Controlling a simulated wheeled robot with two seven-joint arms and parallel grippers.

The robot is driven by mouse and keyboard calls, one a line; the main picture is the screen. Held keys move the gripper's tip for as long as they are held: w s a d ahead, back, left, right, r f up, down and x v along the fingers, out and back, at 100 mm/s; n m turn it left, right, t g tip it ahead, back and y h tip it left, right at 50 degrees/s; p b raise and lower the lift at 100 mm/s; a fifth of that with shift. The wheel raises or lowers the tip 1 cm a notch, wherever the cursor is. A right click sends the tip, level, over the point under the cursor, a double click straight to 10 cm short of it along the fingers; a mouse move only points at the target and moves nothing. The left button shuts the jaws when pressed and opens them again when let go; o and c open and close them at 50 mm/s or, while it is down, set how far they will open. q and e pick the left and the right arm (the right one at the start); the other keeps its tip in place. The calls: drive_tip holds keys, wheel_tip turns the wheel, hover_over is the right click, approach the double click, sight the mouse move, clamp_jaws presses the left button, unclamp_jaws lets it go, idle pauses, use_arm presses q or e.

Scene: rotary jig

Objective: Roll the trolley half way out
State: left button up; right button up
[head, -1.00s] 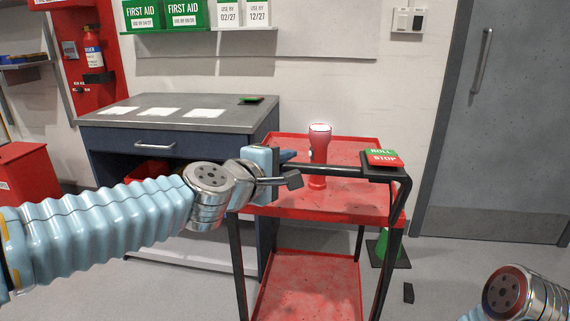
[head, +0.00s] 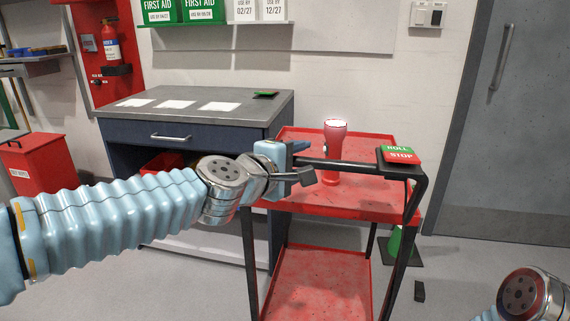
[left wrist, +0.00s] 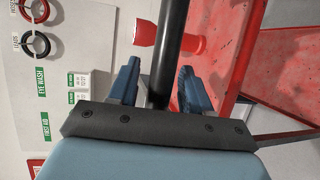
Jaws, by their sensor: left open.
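The red trolley (head: 370,195) has black legs, a top tray, a lower tray and a black handle bar (head: 350,166) along its near side. A green and red ROLL/STOP block (head: 399,154) sits at the handle's right end. My left gripper (head: 302,162) is at the handle's left part, open. In the left wrist view the bar (left wrist: 169,45) runs between the two blue fingers (left wrist: 160,70), with a gap showing on each side. My right gripper is out of view; only part of my right arm shows at the lower right.
A red flared object (head: 335,150) stands on the top tray. A dark blue cabinet (head: 190,132) with a grey top stands left of and behind the trolley. A green object (head: 396,240) on a dark base and a small black block (head: 420,291) lie on the floor at right.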

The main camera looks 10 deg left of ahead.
use_arm(q)
drive_tip(key=p+v, duration=0.2)
drive_tip(key=v, duration=1.1)
drive_tip(key=shift+s, duration=0.15)
drive_tip(key=w+f+m+g+y, duration=0.1)
drive_tip(key=w+f+m+g, duration=0.2)
drive_tip(key=f, duration=1.2)
drive_tip(key=w+f+m+g+y, duration=0.1)
drive_tip(key=w+f+g, duration=0.3)
drive_tip(key=f, duration=1.1)
drive_tip(key=s+d+f+m+g, duration=0.1)
drive_tip(key=s+f+m+g, duration=0.1)
drive_tip(key=s+f, duration=0.4)
drive_tip(key=s+d+f+m+g, duration=0.1)
drive_tip(key=s+f, duration=0.4)
drive_tip(key=f, duration=0.8)
drive_tip(key=s+d+f+m+g, duration=0.2)
drive_tip(key=s+f+m+g, duration=0.2)
drive_tip(key=f, duration=0.6)
drive_tip(key=s+m, duration=0.1)
drive_tip(key=s, duration=0.1)
drive_tip(key=shift+s+m, duration=0.3)
drive_tip(key=shift+s, duration=0.05)
